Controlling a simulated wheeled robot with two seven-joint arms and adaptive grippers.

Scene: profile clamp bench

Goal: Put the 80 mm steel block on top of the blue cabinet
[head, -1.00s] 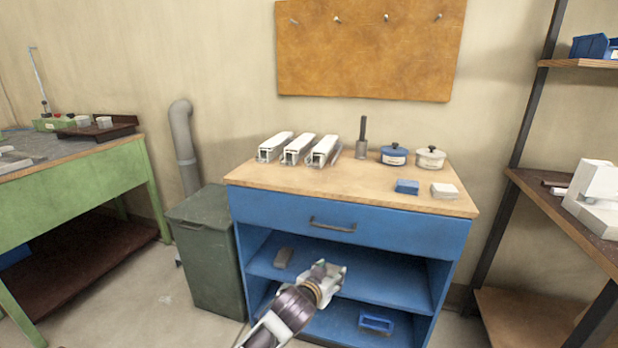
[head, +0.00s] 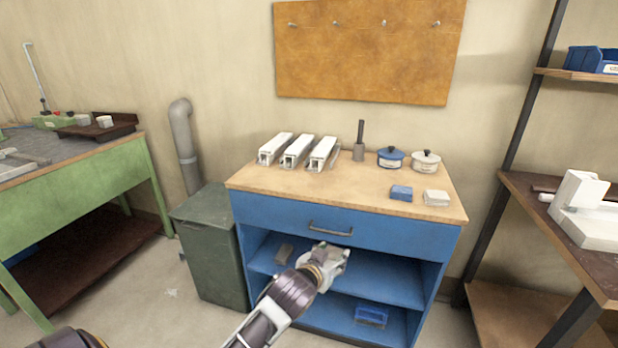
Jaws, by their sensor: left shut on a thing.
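The blue cabinet (head: 275,212) stands against the back wall, with a wooden top (head: 345,190), a drawer and open shelves below. My left gripper (head: 337,259) is in front of the cabinet's upper shelf opening, below the level of the top. It is shut on a small grey piece that seems to be the steel block; the fingers hide most of it, so its size cannot be read. A grey-brown block (head: 284,252) lies on the upper shelf, left of the gripper. My right gripper is not in view.
The front left and middle are clear. A green bin (head: 212,250) stands left.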

